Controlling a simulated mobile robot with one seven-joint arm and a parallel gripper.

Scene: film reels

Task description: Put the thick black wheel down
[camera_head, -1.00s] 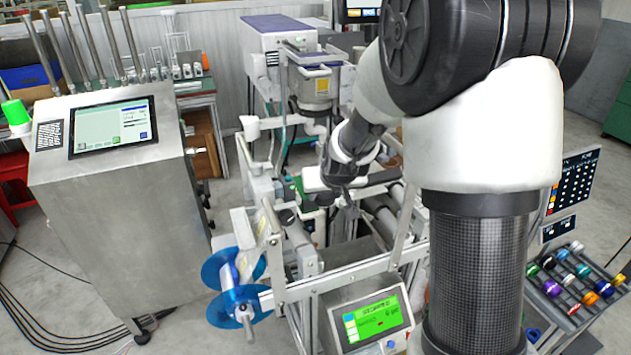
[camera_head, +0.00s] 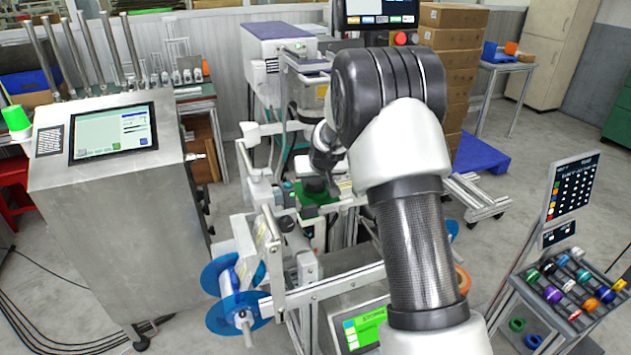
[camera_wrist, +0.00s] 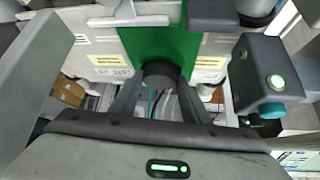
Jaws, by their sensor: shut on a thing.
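The thick black wheel (camera_head: 314,184) shows in the head view as a small dark round piece at a green surface (camera_head: 318,199) in the middle of the machine. In the wrist view the black wheel (camera_wrist: 160,70) sits between the tips of my two dark fingers, in front of the green panel (camera_wrist: 150,42). My gripper (camera_wrist: 160,84) is shut on it. In the head view my gripper (camera_head: 322,174) is partly hidden by my arm. I cannot tell whether the wheel touches the green surface.
A grey box-shaped fixture with a lit button (camera_wrist: 275,82) stands close on the right in the wrist view. Blue reels (camera_head: 236,312) are at the machine's front left. A steel cabinet with a screen (camera_head: 112,132) stands left. A rack of coloured spools (camera_head: 565,285) stands right.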

